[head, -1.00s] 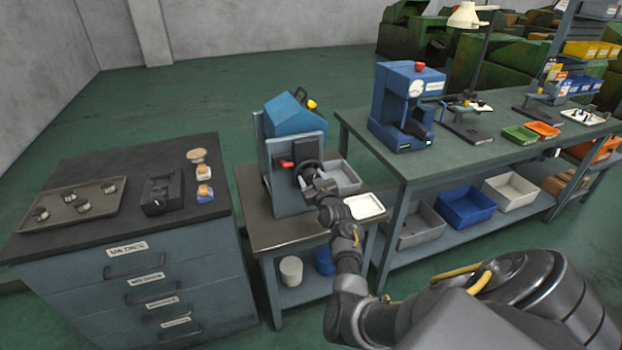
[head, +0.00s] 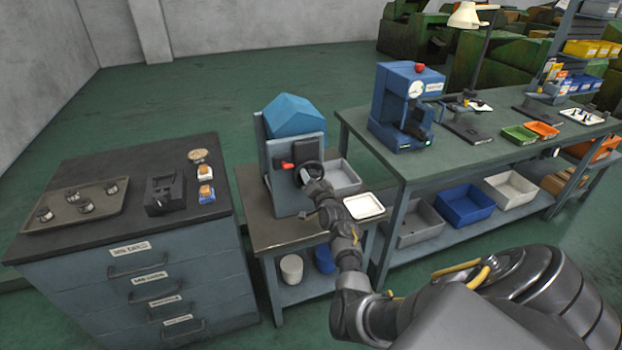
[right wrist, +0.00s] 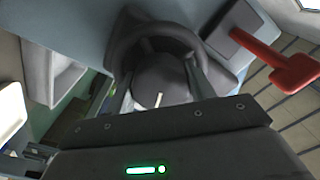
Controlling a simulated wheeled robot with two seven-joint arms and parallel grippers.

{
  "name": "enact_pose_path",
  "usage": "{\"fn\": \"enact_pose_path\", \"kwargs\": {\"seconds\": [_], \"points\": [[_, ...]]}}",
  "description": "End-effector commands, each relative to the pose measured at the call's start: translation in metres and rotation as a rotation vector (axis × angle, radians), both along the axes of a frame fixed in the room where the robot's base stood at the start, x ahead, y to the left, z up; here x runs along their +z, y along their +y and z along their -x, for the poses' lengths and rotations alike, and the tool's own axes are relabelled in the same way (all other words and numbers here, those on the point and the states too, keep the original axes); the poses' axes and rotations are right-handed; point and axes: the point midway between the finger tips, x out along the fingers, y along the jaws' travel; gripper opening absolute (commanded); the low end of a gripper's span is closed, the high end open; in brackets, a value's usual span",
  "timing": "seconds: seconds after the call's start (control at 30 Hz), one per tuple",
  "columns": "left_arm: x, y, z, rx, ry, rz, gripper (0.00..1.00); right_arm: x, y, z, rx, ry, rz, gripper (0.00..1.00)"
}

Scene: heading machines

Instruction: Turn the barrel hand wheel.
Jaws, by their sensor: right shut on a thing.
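The barrel hand wheel (head: 312,168) is a dark ring on the front of a small blue-grey machine with a faceted blue barrel (head: 293,116) on top. My right gripper (head: 313,184) is at the wheel and partly covers its lower part. In the right wrist view the wheel's thick dark rim (right wrist: 127,45) curves behind a round dark part with a pale line. The right gripper's fingers (right wrist: 161,92) lie on either side of that round part, shut on the wheel. My left gripper is not in view.
A red lever (head: 287,165) sticks out left of the wheel; it also shows close by in the right wrist view (right wrist: 272,60). A white tray (head: 364,206) and a grey bin (head: 341,178) stand to the right. A drawer cabinet (head: 140,262) stands left.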

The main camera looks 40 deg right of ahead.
Motion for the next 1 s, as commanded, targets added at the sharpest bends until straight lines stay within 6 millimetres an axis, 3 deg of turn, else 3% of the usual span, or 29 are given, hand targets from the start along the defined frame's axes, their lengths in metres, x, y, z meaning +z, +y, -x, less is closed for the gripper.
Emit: {"fn": "enact_pose_path", "kwargs": {"seconds": [1.0], "points": [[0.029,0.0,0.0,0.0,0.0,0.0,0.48,0.003,0.001,-0.001,0.001,-0.32,-0.914,0.31]]}}
